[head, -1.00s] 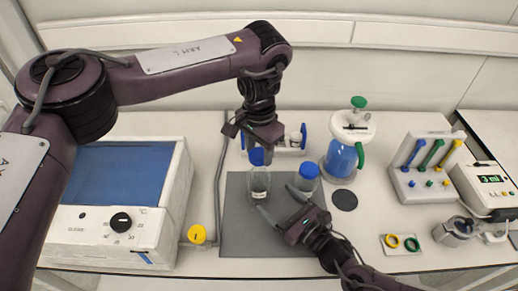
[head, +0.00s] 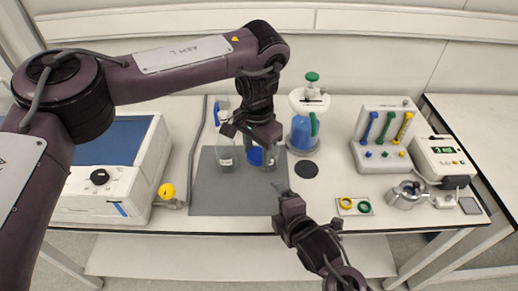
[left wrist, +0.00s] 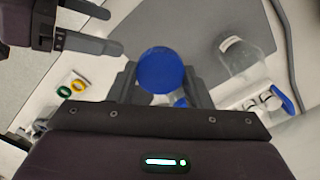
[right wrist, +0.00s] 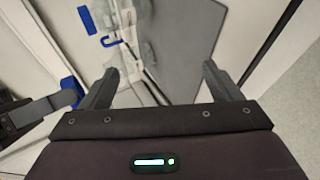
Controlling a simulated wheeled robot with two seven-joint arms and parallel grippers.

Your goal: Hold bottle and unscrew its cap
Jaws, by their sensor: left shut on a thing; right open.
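A clear bottle (head: 225,156) stands on the grey mat with no cap on its neck; it also shows in the left wrist view (left wrist: 243,58). My left gripper (head: 262,148) is shut on a blue cap (left wrist: 161,70), right of that bottle and above the mat. A second, blue-capped bottle is mostly hidden beneath my left gripper; a bit of blue shows below the held cap. My right gripper (head: 280,190) is open and empty at the mat's right edge, apart from the bottles. It also shows at the upper left of the left wrist view (left wrist: 112,30).
The grey mat (head: 215,200) has free room at its front. A blue-filled jug (head: 302,132) and a dark disc (head: 306,169) stand to the right. Yellow and green rings (head: 355,206), a metal clamp (head: 404,195) and a colored-handle rack (head: 383,140) lie farther right. A white heater (head: 100,195) is at left.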

